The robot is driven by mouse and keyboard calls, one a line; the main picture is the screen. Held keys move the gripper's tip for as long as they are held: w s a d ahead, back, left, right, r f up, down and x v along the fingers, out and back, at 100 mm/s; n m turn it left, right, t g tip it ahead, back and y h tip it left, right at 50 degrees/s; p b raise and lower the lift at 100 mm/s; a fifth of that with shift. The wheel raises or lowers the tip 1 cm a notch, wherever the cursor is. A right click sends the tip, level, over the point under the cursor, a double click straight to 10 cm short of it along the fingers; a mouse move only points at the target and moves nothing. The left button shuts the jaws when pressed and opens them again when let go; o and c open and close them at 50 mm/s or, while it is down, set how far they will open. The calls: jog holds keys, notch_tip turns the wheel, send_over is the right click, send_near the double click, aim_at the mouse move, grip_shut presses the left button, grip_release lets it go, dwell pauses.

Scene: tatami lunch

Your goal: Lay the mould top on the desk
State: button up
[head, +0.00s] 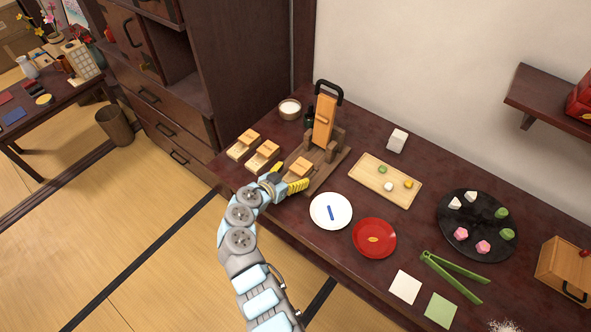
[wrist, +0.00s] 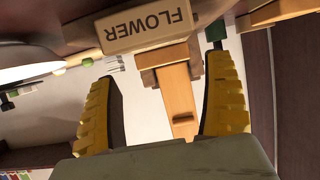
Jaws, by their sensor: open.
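A small light-wood block (head: 300,167) sits on the base of the wooden press (head: 324,120) on the desk (head: 353,277). In the wrist view a block lettered FLOWER (wrist: 148,25), seen upside down, lies ahead of the fingertips; it looks like the mould top on the press. My gripper (head: 287,178) is at the front of the press base, close to the block. In the wrist view its yellow fingers (wrist: 162,66) are spread apart, with nothing clamped between them. Whether the top is seated on a lower mould part is unclear.
Two similar wooden moulds (head: 243,145) (head: 263,155) stand left of the press. A white plate (head: 318,222) with a blue stick and a red plate (head: 374,251) lie to the right. A wooden tray (head: 365,184) is behind them. Little bare desk shows near the gripper.

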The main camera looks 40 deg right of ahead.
jog(key=p+v, duration=0.1)
jog(key=v, duration=1.2)
jog(key=shift+s+a, duration=0.15)
jog(key=shift+a, duration=0.05)
